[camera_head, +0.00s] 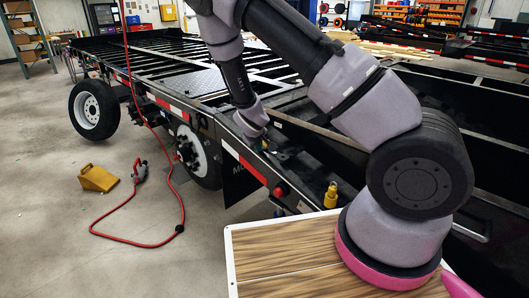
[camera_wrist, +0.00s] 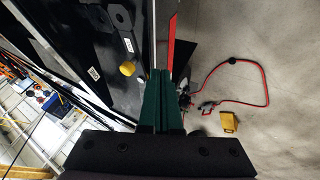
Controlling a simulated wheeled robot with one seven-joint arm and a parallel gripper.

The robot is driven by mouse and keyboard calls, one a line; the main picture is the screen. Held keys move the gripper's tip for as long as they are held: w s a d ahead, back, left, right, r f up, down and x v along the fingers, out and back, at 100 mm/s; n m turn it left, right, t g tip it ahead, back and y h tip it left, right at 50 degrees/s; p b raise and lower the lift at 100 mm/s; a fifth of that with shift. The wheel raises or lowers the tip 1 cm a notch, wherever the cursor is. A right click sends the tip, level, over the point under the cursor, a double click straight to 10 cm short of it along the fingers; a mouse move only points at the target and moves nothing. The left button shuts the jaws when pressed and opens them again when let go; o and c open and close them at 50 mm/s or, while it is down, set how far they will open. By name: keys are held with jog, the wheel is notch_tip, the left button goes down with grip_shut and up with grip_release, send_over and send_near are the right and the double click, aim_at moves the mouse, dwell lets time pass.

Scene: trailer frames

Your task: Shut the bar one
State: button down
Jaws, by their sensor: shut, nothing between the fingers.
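The black trailer frame (camera_head: 190,95) fills the middle of the head view, with a red-and-white strip along its side. I cannot tell which part is the bar one. My gripper (camera_wrist: 160,75) has two dark green fingers, shut together and empty, beside the trailer's dark end face in the wrist view. In the head view my gripper end is over the trailer's near end, its fingertips mostly hidden. A yellow fitting (camera_head: 331,195) and a red fitting (camera_head: 280,191) are on that near end. The yellow fitting (camera_wrist: 127,68) is left of my fingers in the wrist view.
A red hose (camera_head: 183,205) loops over the floor left of the trailer, near a yellow wedge-shaped block (camera_head: 98,178). A wood-patterned panel (camera_head: 285,250) is in front, below my arm. Another dark frame (camera_head: 480,120) stands at right. The left floor is mostly clear.

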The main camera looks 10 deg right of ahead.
jog(key=w+d+f, duration=0.5)
jog(key=w+f, duration=0.2)
jog(key=shift+w+f, duration=0.4)
jog(key=shift+d, duration=0.1)
